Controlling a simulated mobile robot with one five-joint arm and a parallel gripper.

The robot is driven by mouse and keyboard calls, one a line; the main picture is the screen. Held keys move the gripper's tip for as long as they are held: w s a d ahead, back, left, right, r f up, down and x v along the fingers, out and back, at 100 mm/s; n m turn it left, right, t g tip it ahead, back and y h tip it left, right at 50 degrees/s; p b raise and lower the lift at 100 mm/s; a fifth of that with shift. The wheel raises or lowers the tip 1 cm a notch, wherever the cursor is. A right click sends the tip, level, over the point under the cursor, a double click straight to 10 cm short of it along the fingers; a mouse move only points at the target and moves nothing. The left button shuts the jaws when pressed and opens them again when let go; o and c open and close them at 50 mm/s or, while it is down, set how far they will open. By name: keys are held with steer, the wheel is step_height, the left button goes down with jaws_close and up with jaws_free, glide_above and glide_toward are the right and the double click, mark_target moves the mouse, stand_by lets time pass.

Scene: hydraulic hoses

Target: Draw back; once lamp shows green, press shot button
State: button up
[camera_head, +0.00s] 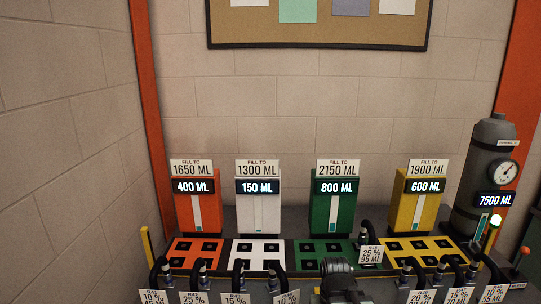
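My gripper (340,268) seems to be the dark shape at the bottom middle, in front of the bench. Its fingers cannot be made out. Red (184,213), white (247,214), green (346,213) and yellow (402,210) tanks read 400, 150, 800 and 600 ML. Their signs say fill to 1650, 1300, 2150 and 1900 ML.
The grey cylinder (492,140) has a dial and reads 7500 ML. Coloured socket plates (258,250) lie before the tanks. Several black hoses (202,270) with percent and ML tags line the front; one tagged 25 % 95 ML (370,254) stands on the plates between green and yellow.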

steer(key=shift+s+a+r, duration=0.1)
steer(key=shift+s+a, duration=0.1)
steer(key=shift+a, duration=0.05)
steer(key=shift+o, duration=0.3)
steer(key=shift+s+d, duration=0.1)
steer(key=shift+o, duration=0.7)
steer(key=shift+d, duration=0.15)
steer(key=c, duration=0.9)
jaws_close()
steer(key=shift+d, duration=0.15)
